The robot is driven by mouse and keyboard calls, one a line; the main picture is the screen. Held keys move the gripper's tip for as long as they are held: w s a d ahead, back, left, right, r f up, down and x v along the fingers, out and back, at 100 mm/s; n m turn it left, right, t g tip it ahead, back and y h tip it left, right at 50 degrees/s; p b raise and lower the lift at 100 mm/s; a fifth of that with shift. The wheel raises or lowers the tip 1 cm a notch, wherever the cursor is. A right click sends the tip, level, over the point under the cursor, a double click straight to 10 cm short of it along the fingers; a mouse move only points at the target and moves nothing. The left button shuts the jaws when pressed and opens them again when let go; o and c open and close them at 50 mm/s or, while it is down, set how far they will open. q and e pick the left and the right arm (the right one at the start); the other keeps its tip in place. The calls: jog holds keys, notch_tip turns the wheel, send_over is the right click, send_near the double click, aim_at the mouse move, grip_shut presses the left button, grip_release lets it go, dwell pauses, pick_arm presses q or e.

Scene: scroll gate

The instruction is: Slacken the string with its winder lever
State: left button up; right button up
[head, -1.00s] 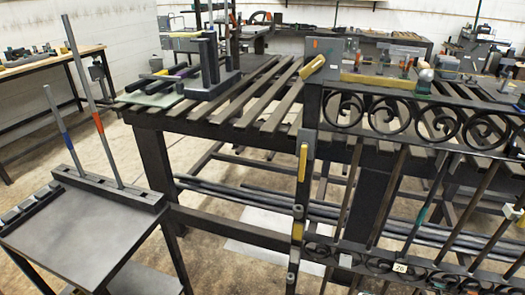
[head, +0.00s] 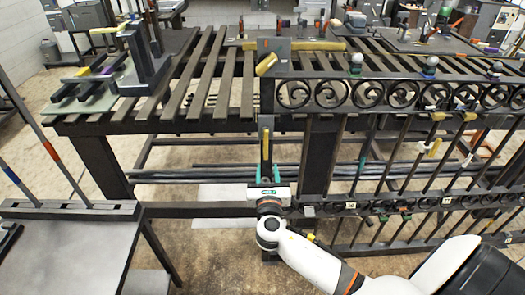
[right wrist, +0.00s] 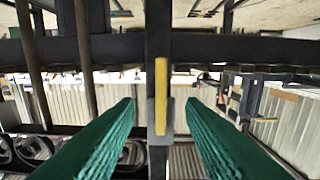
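The scroll gate (head: 400,92) is a dark frame with scroll bands and slanted bars. Its left post (head: 266,122) carries a yellow strip (head: 265,146) on a grey mount and, at the top, a tilted yellow handle (head: 266,64). I cannot tell which part is the winder lever, and I cannot make out the string. My right gripper (head: 264,172) is open in front of the post, just below the strip. In the right wrist view its green fingers (right wrist: 161,103) are apart, with an upright yellow piece (right wrist: 161,95) beyond, between them. My left gripper is out of view.
A slatted workbench (head: 200,85) stands behind the gate, with a dark fixture (head: 145,60) on its left. A grey side table (head: 65,255) with two upright rods stands at left. Several round-topped knobs sit along the gate's top rail. Floor shows between table and gate.

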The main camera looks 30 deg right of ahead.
aim_at(266, 151)
jog(key=x, duration=0.8)
jog(key=shift+w+d, duration=0.1)
jog(key=shift+w, duration=0.3)
grip_shut()
